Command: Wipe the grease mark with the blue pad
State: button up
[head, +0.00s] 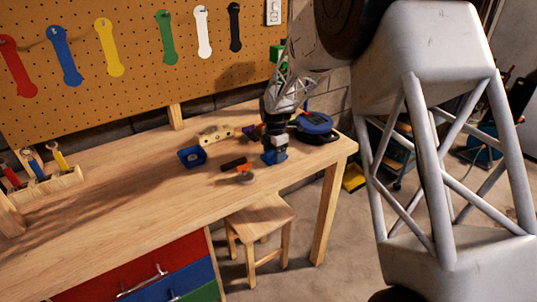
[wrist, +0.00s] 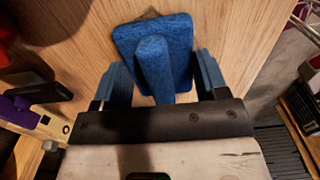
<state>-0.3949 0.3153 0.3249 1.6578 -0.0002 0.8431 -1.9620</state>
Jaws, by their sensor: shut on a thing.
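The blue pad (wrist: 184,48) is a flat block with a raised rounded grip, seen from above in the wrist view. I cannot make out a grease mark in either view; the pad and gripper hide part of the bench.
Left of my gripper are a blue tray (head: 192,157), a pale wooden block with holes (head: 215,134), a dark block (head: 234,163) and a grey-and-orange item (head: 244,174). A round blue-and-black object (head: 315,123) sits close right. The bench's left middle is clear.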

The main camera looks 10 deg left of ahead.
aim_at(264, 163)
jog(key=shift+w+d, duration=0.85)
jog(key=shift+d, duration=0.05)
jog(key=shift+w+d+r, duration=0.2)
jog(key=shift+w+d, duration=0.05)
jog(key=shift+w+d+f, duration=0.1)
jog(key=shift+w+f, duration=0.05)
jog(key=shift+w+d, duration=0.35)
jog(key=shift+d, duration=0.05)
jog(key=shift+w+d, duration=0.15)
jog(key=shift+w, duration=0.05)
jog(key=shift+w+d+f, duration=0.15)
jog(key=shift+d, duration=0.05)
jog(key=shift+s+a, duration=0.3)
jog(key=shift+a, duration=0.05)
jog(key=shift+s+a, duration=3.3)
jog(key=shift+s, duration=0.05)
notch_tip(264, 163, up, 8)
jog(key=shift+r, duration=0.2)
jog(key=shift+w+a, duration=0.1)
